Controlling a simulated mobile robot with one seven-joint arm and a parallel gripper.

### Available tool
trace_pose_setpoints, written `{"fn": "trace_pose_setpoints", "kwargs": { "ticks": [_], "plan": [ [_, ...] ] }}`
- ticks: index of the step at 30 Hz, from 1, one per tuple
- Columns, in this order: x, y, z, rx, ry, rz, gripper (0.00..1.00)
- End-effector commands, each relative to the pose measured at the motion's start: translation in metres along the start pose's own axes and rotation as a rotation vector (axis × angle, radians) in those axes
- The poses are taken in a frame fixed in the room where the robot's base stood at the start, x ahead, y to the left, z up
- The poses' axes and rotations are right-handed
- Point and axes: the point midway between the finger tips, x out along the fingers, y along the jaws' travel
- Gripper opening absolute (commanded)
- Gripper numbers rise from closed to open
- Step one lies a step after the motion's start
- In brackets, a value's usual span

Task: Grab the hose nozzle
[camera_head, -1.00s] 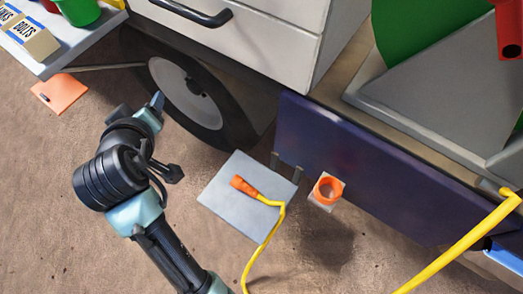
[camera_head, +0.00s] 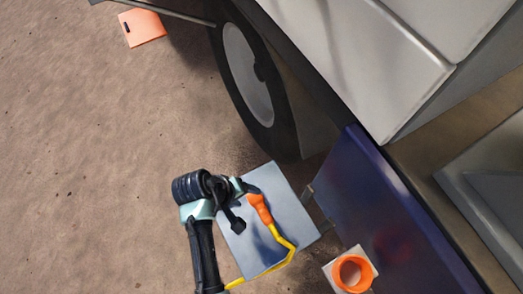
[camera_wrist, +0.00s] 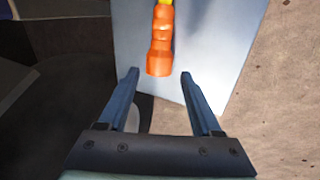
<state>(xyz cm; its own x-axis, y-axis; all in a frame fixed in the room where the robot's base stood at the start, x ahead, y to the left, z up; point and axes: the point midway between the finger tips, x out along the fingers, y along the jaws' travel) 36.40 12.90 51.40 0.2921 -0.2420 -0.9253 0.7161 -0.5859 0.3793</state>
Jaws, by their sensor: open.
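The orange hose nozzle (camera_head: 260,208) lies on a flat grey plate (camera_head: 291,227), with its yellow hose (camera_head: 279,250) running off the plate toward the front. In the wrist view the nozzle (camera_wrist: 160,45) is at top centre, its blunt end pointing toward my gripper. My gripper (camera_wrist: 158,75) is open and empty. Its two fingers stand apart on either side of the nozzle's near end, with a gap on both sides. In the head view my gripper (camera_head: 247,187) is at the plate's upper left edge, close to the nozzle; its fingertips are hard to make out there.
An orange ring-shaped holder (camera_head: 352,273) sits on a light bracket right of the plate, by a dark blue panel (camera_head: 390,220). A vehicle wheel (camera_head: 250,80) and white bodywork (camera_head: 370,60) stand behind. An orange piece (camera_head: 142,27) lies far left. Bare ground at left is clear.

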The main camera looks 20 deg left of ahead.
Motion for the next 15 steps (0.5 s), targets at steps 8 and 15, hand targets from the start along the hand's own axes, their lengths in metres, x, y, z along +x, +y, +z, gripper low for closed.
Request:
{"fn": "trace_pose_setpoints", "kwargs": {
  "ticks": [8,15],
  "plan": [
    [0.021,-0.001,0.008,0.003,-0.001,-0.001,0.66],
    [0.055,-0.001,0.014,0.003,0.001,0.0,0.66]
  ]
}}
